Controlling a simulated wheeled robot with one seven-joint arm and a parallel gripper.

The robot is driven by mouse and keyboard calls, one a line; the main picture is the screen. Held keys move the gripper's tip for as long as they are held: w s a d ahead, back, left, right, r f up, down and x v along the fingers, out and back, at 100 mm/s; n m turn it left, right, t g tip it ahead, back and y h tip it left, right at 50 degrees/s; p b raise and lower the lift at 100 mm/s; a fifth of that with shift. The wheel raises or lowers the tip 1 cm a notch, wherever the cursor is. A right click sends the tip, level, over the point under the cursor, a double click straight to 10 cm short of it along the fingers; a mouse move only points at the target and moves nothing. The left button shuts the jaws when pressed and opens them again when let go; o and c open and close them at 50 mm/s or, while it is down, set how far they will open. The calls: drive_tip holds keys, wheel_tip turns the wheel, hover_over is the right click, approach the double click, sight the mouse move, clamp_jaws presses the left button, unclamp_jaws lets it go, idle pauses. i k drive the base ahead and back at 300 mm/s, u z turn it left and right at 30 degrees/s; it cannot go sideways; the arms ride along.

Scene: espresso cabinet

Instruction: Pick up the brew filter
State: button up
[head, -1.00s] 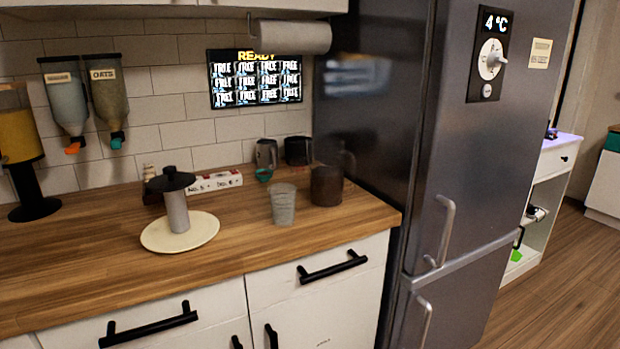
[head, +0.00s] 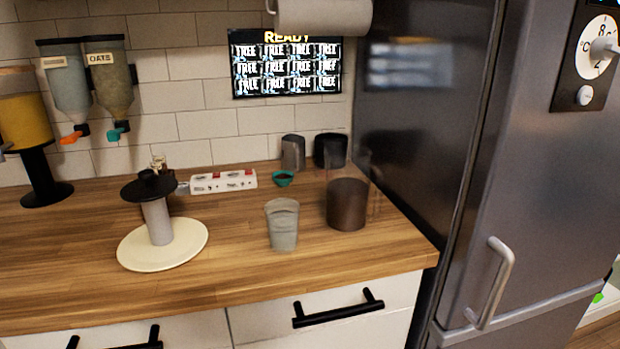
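My gripper is not in view. I cannot tell for certain which thing is the brew filter. A small teal cup (head: 283,179) with a dark inside stands towards the back of the wooden counter, in front of the wall. A grey ribbed tumbler (head: 283,224) stands upright nearer the front edge. A clear jug (head: 347,203) with dark brown contents stands to its right. Nothing is touching or holding any of these.
A grey post with a black top (head: 157,215) stands on a cream disc at the left. A white power strip (head: 224,182) and two dark containers (head: 293,152) line the back. Dispensers hang on the left wall. The fridge (head: 540,180) bounds the right. The counter's front is clear.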

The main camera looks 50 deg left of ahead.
sight(150, 190)
drive_tip(key=u, duration=0.05)
drive_tip(key=i, duration=0.05)
drive_tip(key=u, duration=2.65)
